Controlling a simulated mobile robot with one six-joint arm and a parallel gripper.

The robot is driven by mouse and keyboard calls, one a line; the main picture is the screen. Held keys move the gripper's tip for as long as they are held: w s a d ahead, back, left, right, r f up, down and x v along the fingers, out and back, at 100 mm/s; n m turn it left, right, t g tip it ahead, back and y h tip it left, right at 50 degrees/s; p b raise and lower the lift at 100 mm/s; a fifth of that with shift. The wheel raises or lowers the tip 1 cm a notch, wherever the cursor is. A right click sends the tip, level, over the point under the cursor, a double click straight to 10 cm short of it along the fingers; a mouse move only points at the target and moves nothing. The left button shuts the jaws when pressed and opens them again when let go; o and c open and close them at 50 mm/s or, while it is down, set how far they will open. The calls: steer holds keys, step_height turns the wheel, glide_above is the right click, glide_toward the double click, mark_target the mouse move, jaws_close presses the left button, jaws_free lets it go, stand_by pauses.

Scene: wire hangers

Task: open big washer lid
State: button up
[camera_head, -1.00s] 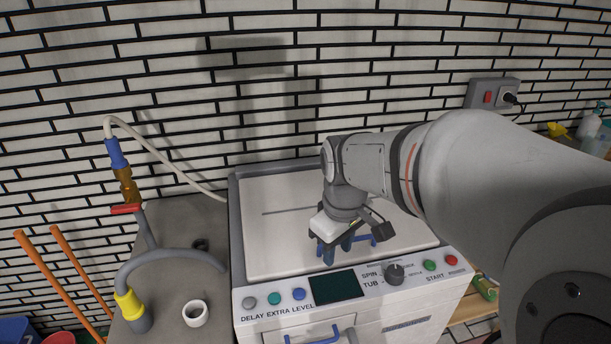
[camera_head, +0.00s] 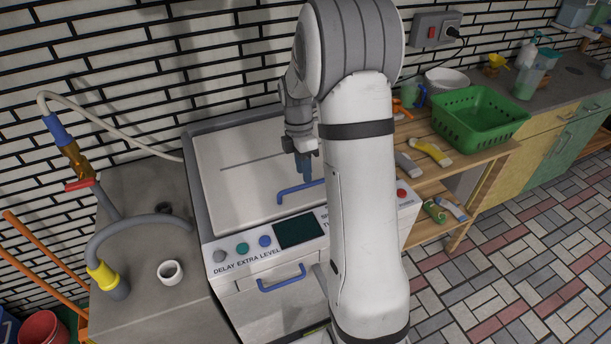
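The washer (camera_head: 228,239) stands against the brick wall with its control panel toward me. Its big white lid (camera_head: 240,172) lies flat on top and looks closed. A blue lid handle (camera_head: 295,192) sits near the lid's front edge, with its right part hidden behind my arm. My gripper (camera_head: 305,170) points down just above and behind this handle. The fingers are seen edge-on, so I cannot tell whether they are open or whether they touch the handle. A second blue handle (camera_head: 283,277) is on the washer's front.
A grey counter (camera_head: 135,255) with a white cup (camera_head: 170,272) and a hose is at left. A wooden shelf holds a green basket (camera_head: 478,118) at right. The tiled floor (camera_head: 500,260) at right is clear. A socket box (camera_head: 437,29) is on the wall.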

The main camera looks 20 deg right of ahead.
steer(key=shift+s+f, duration=0.2)
steer(key=shift+f, duration=0.65)
steer(key=shift+s+f, duration=0.15)
steer(key=shift+f, duration=0.65)
steer(key=shift+c, duration=0.2)
jaws_close()
steer(key=shift+r, duration=0.1)
